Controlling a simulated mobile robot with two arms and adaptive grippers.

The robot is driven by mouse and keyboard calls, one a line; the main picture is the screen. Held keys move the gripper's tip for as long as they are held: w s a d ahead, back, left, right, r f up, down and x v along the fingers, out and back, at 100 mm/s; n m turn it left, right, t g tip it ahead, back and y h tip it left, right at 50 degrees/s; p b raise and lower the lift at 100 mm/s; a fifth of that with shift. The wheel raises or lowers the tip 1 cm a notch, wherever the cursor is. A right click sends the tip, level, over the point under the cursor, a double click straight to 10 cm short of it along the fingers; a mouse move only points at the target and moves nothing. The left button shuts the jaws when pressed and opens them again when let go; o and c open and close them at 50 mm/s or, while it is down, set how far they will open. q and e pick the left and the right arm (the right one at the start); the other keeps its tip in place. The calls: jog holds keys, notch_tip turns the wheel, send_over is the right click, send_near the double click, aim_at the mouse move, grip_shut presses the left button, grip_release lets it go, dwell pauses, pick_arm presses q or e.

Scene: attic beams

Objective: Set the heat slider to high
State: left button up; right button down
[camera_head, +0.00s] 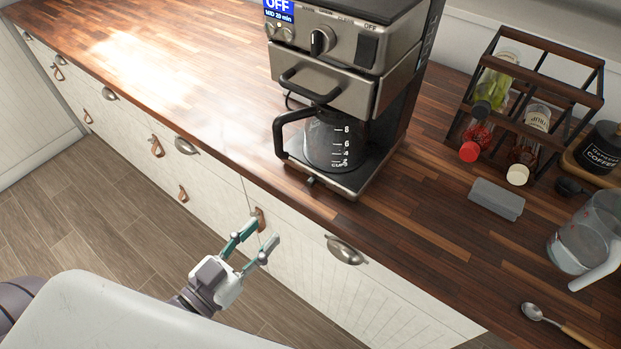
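The coffee maker (395,75) stands on the wooden counter, with a screen reading OFF and a round knob (322,40) on its front. Its glass carafe (335,140) sits on the base plate below. A small tab (311,181) sticks out at the front edge of the base; it may be the heat slider, but its setting is too small to read. My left gripper (264,231) is open and empty, in front of the cabinet and below the counter edge, apart from the coffee maker. My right gripper is not in view.
A bottle rack (585,97), a coffee canister (601,150), a grey block (497,199), a glass jug (582,240) and a spoon (545,318) are on the right. Cabinet handles (346,250) stick out below the counter edge. The counter left of the coffee maker is clear.

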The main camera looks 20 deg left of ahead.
aim_at(308, 184)
pick_arm(q)
jog(key=p+x, duration=0.2)
jog(key=x, duration=1.1)
jog(key=shift+w+r, duration=0.1)
jog(key=shift+w, duration=0.1)
grip_shut()
